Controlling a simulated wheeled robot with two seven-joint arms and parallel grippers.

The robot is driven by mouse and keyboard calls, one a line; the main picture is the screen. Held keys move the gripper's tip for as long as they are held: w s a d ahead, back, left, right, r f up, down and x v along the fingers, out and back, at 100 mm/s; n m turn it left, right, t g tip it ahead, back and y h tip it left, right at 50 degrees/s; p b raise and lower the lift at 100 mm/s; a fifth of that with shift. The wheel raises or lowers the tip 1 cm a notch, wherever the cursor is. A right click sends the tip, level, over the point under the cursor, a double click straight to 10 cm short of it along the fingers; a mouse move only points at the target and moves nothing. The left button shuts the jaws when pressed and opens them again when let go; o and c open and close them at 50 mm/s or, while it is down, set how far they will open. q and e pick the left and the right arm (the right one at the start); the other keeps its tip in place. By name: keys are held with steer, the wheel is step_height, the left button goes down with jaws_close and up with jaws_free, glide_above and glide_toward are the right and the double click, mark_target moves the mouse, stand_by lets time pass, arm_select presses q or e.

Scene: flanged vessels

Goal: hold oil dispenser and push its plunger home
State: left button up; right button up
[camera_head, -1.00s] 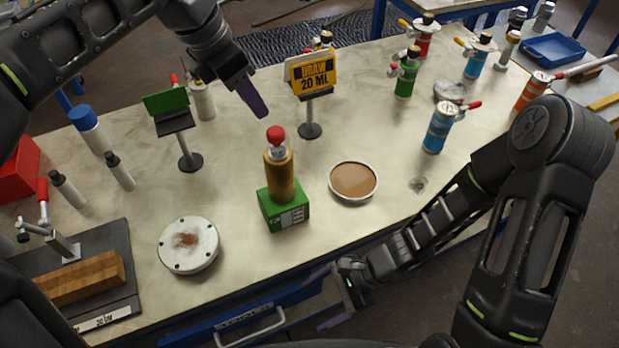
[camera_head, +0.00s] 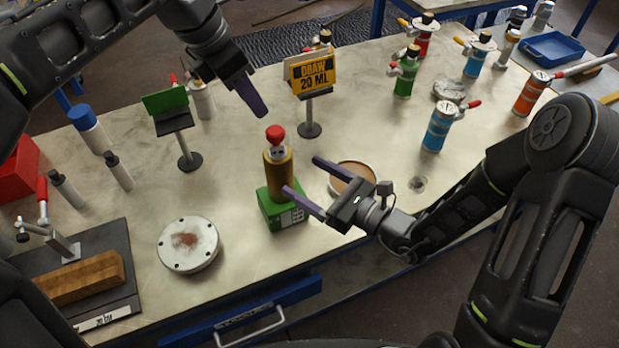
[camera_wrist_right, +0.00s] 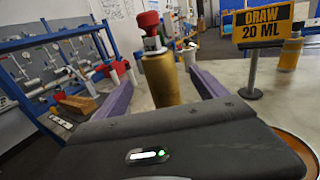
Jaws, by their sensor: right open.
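The oil dispenser (camera_head: 277,172) is a gold cylinder standing upright in a green base on the table. Its plunger has a red knob (camera_head: 276,133) on a short grey stem above the body. My right gripper (camera_head: 302,175) is open beside the dispenser, its purple fingers pointing at it. In the right wrist view the gold body (camera_wrist_right: 172,80) shows between the two fingers, with the red knob (camera_wrist_right: 147,20) above. Contact is not clear. My left gripper (camera_head: 250,95) hangs above and behind the knob, apart from it; its fingers overlap, so its opening is hidden.
A yellow "DRAW 20 ML" sign (camera_head: 312,75) stands behind the dispenser. A round dish of brown liquid (camera_head: 345,167) is partly behind my right gripper. A white flanged disc (camera_head: 188,244) lies front left. A green-panelled stand (camera_head: 165,102) is at left. Coloured dispensers stand at the right.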

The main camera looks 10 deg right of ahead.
mark_target(290, 169)
steer(key=shift+a, duration=0.1)
steer(key=x, duration=0.7)
steer(key=shift+w+a, duration=0.25)
steer(key=shift+c, duration=0.3)
jaws_close()
stand_by(0.4)
stand_by(0.9)
